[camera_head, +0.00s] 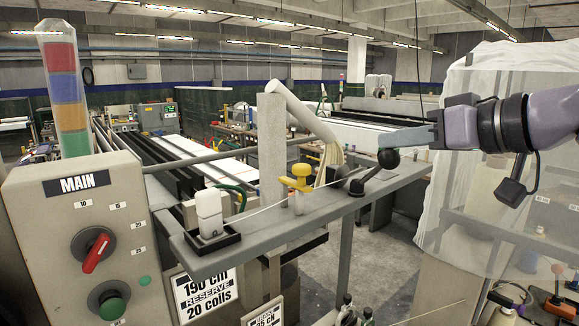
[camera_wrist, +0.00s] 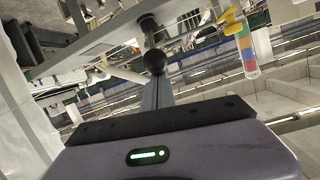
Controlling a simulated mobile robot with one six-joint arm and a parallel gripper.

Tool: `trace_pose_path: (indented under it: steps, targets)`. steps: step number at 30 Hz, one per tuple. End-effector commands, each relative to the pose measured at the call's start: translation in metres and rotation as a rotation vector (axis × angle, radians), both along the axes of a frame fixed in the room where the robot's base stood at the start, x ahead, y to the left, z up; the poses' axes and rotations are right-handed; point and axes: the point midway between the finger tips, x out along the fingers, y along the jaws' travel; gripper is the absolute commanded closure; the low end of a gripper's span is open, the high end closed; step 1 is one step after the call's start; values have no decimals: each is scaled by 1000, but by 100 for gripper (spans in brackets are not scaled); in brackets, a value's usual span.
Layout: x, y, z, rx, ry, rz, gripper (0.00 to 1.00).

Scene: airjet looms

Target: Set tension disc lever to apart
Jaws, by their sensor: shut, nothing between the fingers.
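The tension disc lever (camera_head: 372,175), as I take it, is a black arm with a ball knob, mounted near the right end of the grey shelf (camera_head: 270,222). It tilts up and to the right from its base. In the wrist view its knob (camera_wrist: 155,61) is just beyond my fingertips. My gripper (camera_head: 383,138) comes in from the right with its fingers together, level with the top of the knob. In the wrist view the closed fingers (camera_wrist: 157,82) point straight at the knob. I cannot tell whether they touch it. The discs are not clearly visible.
A yellow knobbed part (camera_head: 300,178) and a white bottle-like part (camera_head: 208,212) stand further left on the shelf. A grey post (camera_head: 271,150) rises behind it. The MAIN switch box (camera_head: 75,225) is at left. A translucent sheet (camera_head: 475,185) hangs behind my arm.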

Motion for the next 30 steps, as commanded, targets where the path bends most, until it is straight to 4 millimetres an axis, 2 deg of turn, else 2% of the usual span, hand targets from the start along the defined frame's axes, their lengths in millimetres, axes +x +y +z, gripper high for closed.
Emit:
trace_pose_path:
  steps: [1,12,30]
  targets:
    - [-2,-3,-13,11,-18,-4,100]
    - [-9,-7,-11,73,-100,0,100]
    - [-8,-6,-7,77,-104,-1,100]
